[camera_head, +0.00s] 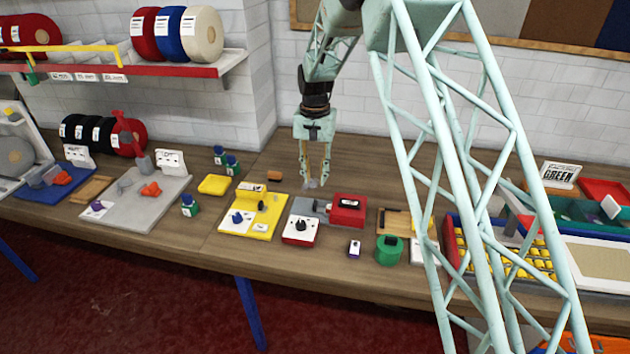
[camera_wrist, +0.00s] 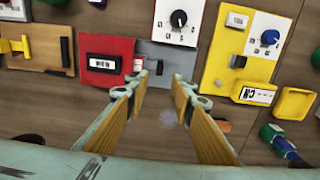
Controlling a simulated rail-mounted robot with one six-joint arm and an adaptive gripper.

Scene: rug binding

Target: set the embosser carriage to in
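What looks like the embosser is a grey base (camera_head: 309,207) with a red block (camera_head: 349,203) on its right and a white panel with a black knob (camera_head: 301,225) at its front. In the wrist view the red block (camera_wrist: 112,48) carries a dark window and a small white label, and the grey base (camera_wrist: 160,52) runs beside it. I cannot tell which part is the carriage or its setting. My gripper (camera_head: 314,182) hangs fingers-down at the back edge of the grey base. In the wrist view my gripper (camera_wrist: 161,80) is open and empty, its fingertips apart near the base.
A yellow board (camera_head: 258,217) with a blue knob stands left of the embosser. A green cylinder (camera_head: 388,250), a small tagged block (camera_head: 354,249) and a wooden board (camera_head: 396,222) lie to the right. Bare tabletop (camera_head: 372,172) shows behind the red block.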

